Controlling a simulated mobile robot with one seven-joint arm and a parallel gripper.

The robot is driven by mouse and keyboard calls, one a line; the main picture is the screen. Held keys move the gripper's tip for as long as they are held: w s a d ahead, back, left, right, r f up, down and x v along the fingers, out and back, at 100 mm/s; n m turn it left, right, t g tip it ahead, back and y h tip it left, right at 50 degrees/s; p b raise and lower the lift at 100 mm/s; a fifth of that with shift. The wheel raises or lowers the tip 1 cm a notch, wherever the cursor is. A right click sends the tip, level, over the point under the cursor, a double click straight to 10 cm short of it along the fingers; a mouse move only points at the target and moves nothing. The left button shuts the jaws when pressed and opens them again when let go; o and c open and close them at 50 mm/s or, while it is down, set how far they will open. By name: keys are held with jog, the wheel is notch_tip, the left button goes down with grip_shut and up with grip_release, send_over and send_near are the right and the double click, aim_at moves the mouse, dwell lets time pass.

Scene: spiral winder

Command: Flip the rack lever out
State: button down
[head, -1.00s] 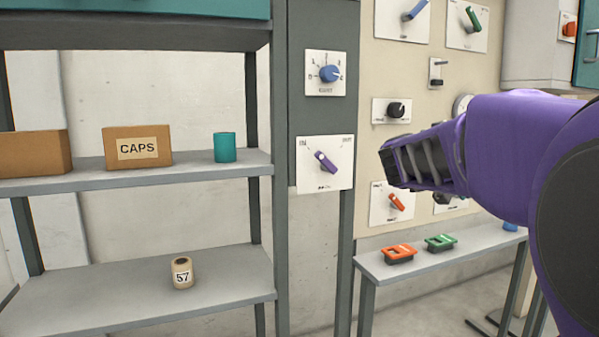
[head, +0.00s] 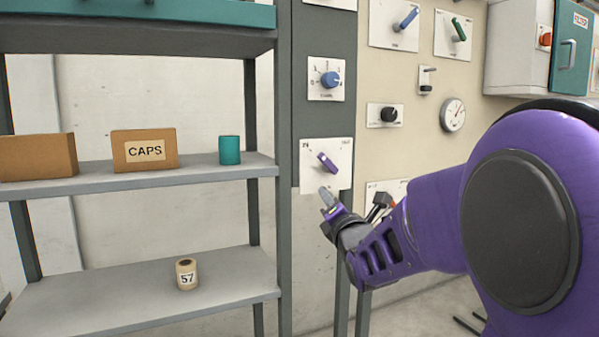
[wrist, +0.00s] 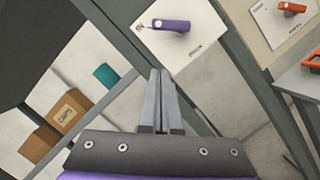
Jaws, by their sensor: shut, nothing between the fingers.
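The rack lever is a purple handle (head: 327,163) on a white plate (head: 341,183) marked IN at upper left and OUT at upper right. The handle tilts toward the IN side. My gripper (head: 327,196) is shut and empty, just below the handle and in front of the plate's lower edge. In the wrist view the two fingers (wrist: 160,75) are together, and the purple handle (wrist: 171,25) is ahead of them, apart from the tips.
A blue knob (head: 331,79) sits above the lever on the same post. Left is the rack shelf (head: 60,185) with a CAPS box (head: 145,150) and a teal cup (head: 229,150). A panel of switches (head: 384,115) stands to the right.

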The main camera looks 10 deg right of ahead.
aim_at(328, 164)
jog(key=shift+s+a+f+n+y, duration=0.1)
jog(key=shift+a+f+n+y, duration=0.2)
jog(key=shift+a+f+n, duration=0.1)
jog(key=w+r+p, duration=0.1)
jog(key=w, duration=0.2)
jog(key=w+d+r+p, duration=0.1)
jog(key=w+r, duration=0.1)
jog(key=w, duration=0.2)
jog(key=w+r+p, duration=0.1)
jog(key=w, duration=0.2)
jog(key=shift+w+d+r, duration=0.25)
jog(key=shift+w+r, duration=0.05)
jog(key=shift+r, duration=0.05)
jog(key=shift+a+b, duration=0.1)
jog(key=shift+b, duration=0.25)
